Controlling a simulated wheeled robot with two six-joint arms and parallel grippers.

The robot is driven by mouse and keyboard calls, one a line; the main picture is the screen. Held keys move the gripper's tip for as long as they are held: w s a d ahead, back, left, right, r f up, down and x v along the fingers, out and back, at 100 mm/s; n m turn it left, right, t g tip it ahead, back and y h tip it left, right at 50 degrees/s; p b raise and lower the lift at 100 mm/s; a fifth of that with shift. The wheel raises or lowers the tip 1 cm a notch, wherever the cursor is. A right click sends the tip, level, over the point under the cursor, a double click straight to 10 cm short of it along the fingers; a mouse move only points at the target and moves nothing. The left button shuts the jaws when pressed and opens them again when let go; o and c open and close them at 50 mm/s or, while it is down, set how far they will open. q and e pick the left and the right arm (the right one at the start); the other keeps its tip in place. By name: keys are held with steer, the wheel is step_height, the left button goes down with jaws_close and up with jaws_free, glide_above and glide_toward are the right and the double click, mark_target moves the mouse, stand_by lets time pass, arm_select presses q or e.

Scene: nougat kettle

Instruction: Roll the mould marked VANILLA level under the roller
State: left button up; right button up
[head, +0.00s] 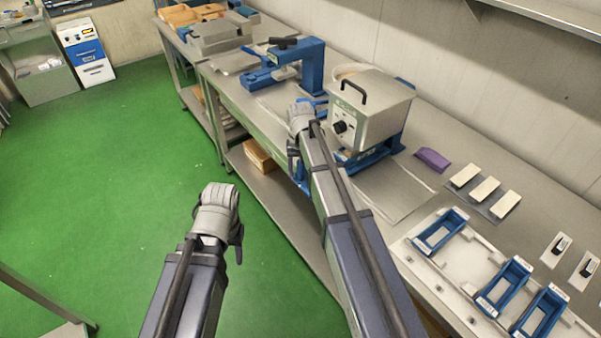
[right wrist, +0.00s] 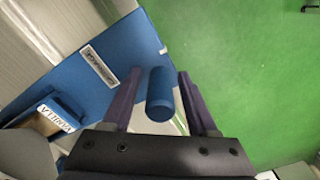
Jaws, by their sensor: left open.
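The mould marked VANILLA (right wrist: 57,118) shows at the left of the right wrist view, blue-walled with a white label, partly cut off by a grey rounded shape. Next to it is a blue plate (right wrist: 110,63) with a small label that I cannot read surely. A blue cylindrical handle (right wrist: 160,95) lies between the two fingers of my right gripper (right wrist: 160,85), with a gap on each side. In the head view my right gripper (head: 301,115) is at the bench's front edge, left of the steel-and-blue machine (head: 368,110). My left gripper (head: 218,195) is open and empty over the floor.
Several blue trays (head: 440,232) stand on a pale board at right. A purple block (head: 432,160) and pale blocks (head: 484,189) lie on the bench (head: 450,150). A blue press (head: 305,65) stands farther back. The green floor (head: 120,170) at left is clear.

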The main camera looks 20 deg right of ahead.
jaws_close()
stand_by(1.2)
